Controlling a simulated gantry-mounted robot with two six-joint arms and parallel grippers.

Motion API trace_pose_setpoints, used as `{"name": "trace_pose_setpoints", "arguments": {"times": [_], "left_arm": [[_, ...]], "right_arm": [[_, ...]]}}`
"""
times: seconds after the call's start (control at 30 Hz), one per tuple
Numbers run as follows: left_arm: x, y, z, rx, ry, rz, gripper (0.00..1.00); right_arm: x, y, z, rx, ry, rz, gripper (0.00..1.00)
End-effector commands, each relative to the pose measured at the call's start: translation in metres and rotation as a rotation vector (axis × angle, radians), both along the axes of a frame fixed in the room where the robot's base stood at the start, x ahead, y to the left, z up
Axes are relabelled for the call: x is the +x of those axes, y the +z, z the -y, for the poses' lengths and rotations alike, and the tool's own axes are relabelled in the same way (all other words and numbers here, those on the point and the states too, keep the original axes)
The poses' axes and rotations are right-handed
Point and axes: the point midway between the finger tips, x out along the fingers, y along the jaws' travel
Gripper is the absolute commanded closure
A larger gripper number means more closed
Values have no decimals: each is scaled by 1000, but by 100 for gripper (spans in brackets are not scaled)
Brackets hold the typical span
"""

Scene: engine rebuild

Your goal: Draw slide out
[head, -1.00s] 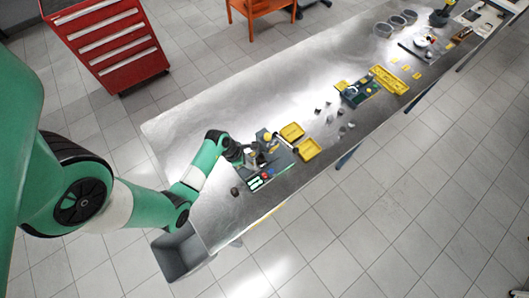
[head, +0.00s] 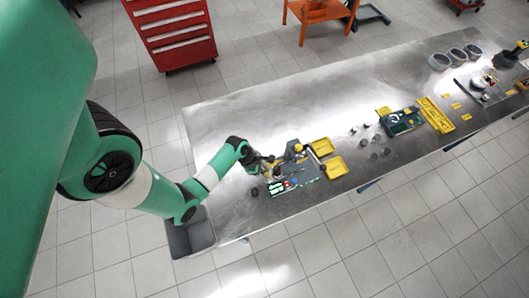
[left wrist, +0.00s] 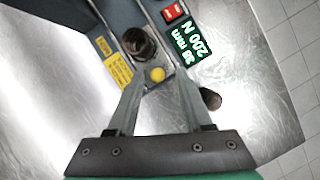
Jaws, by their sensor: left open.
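The blue-grey bench fixture (head: 300,176) stands near the left end of the metal bench. In the left wrist view it shows a green-lit display (left wrist: 190,42) reading "38 mm 200 N", a red switch (left wrist: 173,12), a yellow label (left wrist: 115,65) and a dark round part (left wrist: 140,44). A small yellow round knob (left wrist: 157,75) shows between my left fingertips; whether they touch it I cannot tell. I cannot make out which part is the slide. My left gripper (head: 264,164) is open at the fixture's left side; its fingers (left wrist: 160,82) also show in the wrist view. My right gripper is not in view.
A small dark cylinder (left wrist: 210,98) stands on the bench beside the fixture. Two yellow trays (head: 334,167) lie right of it, with several small parts further right. The bench's back left (head: 240,110) is clear.

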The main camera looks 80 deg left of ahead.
Motion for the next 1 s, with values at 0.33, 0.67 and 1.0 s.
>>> {"name": "trace_pose_setpoints", "arguments": {"times": [0.33,0.67,1.0], "left_arm": [[-17,47,-5,3,4,3,49],[-41,103,-9,1,2,1,49],[-44,107,-9,0,0,0,49]], "right_arm": [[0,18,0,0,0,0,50],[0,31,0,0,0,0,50],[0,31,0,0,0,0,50]]}}
